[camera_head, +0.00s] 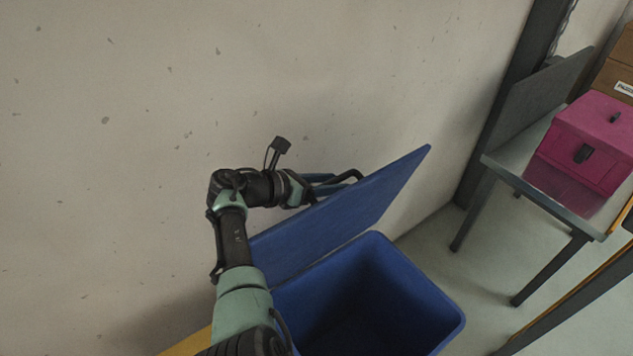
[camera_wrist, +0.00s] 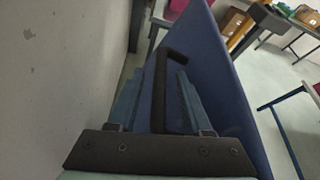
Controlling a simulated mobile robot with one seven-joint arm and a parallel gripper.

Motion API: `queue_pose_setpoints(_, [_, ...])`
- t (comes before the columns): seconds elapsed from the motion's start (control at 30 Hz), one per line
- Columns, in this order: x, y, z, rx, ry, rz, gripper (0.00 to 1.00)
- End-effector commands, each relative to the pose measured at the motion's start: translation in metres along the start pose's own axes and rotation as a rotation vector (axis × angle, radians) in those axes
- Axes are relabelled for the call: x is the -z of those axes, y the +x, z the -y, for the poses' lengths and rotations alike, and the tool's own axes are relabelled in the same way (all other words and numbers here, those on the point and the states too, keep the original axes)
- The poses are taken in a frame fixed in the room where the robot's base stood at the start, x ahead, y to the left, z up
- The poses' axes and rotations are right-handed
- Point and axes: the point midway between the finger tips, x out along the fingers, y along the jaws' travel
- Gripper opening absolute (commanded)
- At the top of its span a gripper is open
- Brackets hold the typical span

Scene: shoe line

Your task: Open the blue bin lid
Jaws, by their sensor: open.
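The blue bin (camera_head: 425,310) stands on the floor with its top uncovered and its dark inside showing. Its blue lid (camera_head: 355,205) is raised and tilted steeply up on the wall side of the bin. It also shows in the wrist view (camera_wrist: 228,95). A black bar handle (camera_wrist: 159,95) sits on the lid's outer face. My gripper (camera_head: 335,184) is behind the lid, on the wall side. It is open, with one blue-grey finger on each side of the handle in the wrist view (camera_wrist: 158,80). Contact with the handle is unclear.
A pale wall (camera_head: 120,120) stands close behind my arm and the lid. At the right, a metal table (camera_head: 520,172) carries a pink box (camera_head: 580,150). A cardboard box (camera_head: 615,75) is farther back. Bare floor lies between bin and table.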

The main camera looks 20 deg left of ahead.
Motion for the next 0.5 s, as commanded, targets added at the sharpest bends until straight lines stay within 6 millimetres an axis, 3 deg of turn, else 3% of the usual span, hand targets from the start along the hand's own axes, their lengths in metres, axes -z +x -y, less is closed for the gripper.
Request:
queue_pose_setpoints(0.17, [-0.002,-0.024,0.000,-0.004,-0.002,0.001,0.50])
queue_pose_setpoints(0.5, [-0.001,-0.097,-0.001,-0.005,0.000,0.001,0.50])
